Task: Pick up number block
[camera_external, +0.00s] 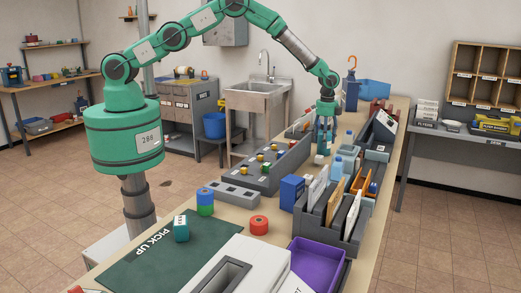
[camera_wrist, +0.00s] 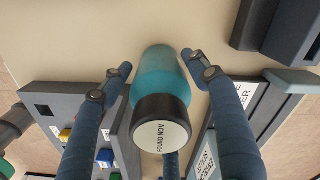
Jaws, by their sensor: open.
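A grey sorter with small coloured blocks (camera_external: 268,165) lies left of my gripper. A file rack (camera_external: 325,220) and a purple tray (camera_external: 318,262) stand at the right. Stacked green and blue rolls (camera_external: 205,202) and a red roll (camera_external: 259,225) stand near the mat.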

